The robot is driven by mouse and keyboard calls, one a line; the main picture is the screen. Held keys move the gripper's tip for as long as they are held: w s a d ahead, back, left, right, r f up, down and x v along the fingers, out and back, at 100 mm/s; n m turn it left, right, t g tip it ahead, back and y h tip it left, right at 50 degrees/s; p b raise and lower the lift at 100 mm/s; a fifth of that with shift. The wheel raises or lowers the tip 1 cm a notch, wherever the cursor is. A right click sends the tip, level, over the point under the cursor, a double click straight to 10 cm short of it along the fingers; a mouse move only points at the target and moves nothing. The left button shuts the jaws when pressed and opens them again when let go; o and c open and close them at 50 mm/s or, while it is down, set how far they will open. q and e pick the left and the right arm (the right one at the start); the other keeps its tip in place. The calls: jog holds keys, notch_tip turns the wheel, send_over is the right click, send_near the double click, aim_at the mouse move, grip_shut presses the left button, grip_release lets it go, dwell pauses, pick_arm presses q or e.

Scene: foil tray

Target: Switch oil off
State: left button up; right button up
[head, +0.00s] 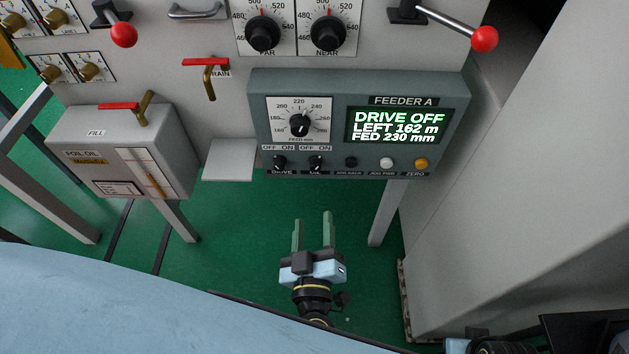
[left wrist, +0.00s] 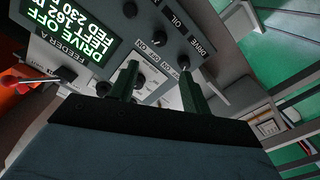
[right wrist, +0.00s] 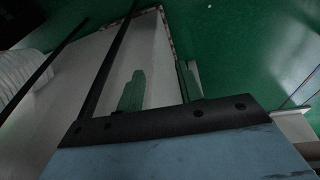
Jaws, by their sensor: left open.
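The oil switch (head: 316,162) is a small dark knob on the grey Feeder A panel (head: 460,90), under an OFF/ON label. The matching drive switch (head: 280,162) is just left of it. Which way the oil knob points is too small to tell. The display (head: 398,126) reads DRIVE OFF, LEFT 162 m, FED 230 mm. My left gripper (head: 312,218) is open and empty, below and in front of the panel, apart from the knobs. The left wrist view shows the oil switch (left wrist: 155,36) beyond its fingers. My right gripper (right wrist: 160,70) is open and empty over the floor.
A black, a white and an orange button sit right of the oil switch. A dial (head: 299,125) is above. A foil oil box (head: 115,150) with a gauge stands left. Red-knobbed levers (head: 484,39) jut out above. A grey housing (head: 500,200) closes the right side.

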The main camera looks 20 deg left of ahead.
aim_at(314, 169)
pick_arm(q)
jog(key=b+x, duration=0.3)
jog(key=x, duration=0.9)
jog(key=shift+w+a+f, duration=0.1)
jog(key=shift+w, duration=0.15)
jog(key=shift+w+a, duration=0.1)
jog(key=shift+w, duration=0.25)
pick_arm(e)
notch_tip(314, 169, up, 8)
jog(key=a, duration=0.2)
jog(key=shift+s+a+r+y, duration=0.25)
jog(key=shift+s+y, duration=0.05)
jog(key=shift+s, duration=0.15)
pick_arm(q)
jog(key=c, duration=1)
